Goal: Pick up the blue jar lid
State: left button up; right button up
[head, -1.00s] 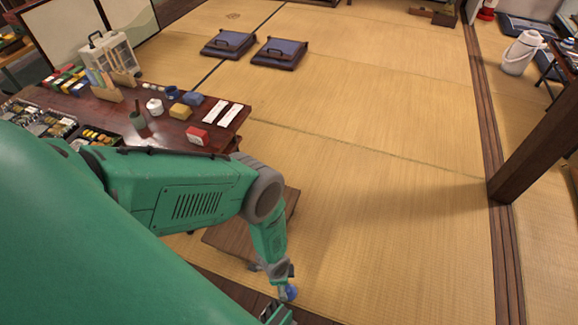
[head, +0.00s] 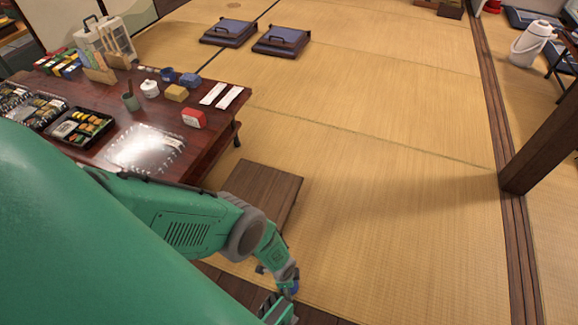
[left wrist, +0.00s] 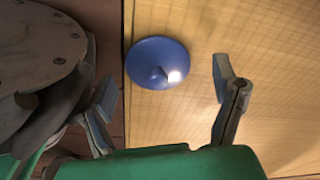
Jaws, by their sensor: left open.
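The blue jar lid (left wrist: 150,52) is round with a small knob that catches a bright highlight. In the left wrist view it lies on the tatami beside the dark wood border. My left gripper (left wrist: 165,80) is open, with one finger to each side of the lid in that view and nothing visibly held. In the head view my left gripper (head: 283,284) is low at the bottom centre, and a small blue part of the lid (head: 295,289) shows beside it; the rest is hidden. I see no right gripper that I can make out.
A low brown table (head: 150,104) at left holds bento boxes, a white jar (head: 150,89), a red box (head: 194,118) and other items. A low wooden board (head: 262,188) lies in front of it. Open tatami (head: 390,220) spreads to the right, up to a dark post (head: 545,150).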

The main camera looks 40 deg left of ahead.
pick_arm(q)
jog(key=shift+s+d+f, duration=0.1)
jog(key=shift+s+f, duration=0.15)
jog(key=shift+f, duration=0.45)
jog(key=shift+r, duration=0.1)
jog(key=shift+w, duration=0.15)
jog(key=c, duration=1.1)
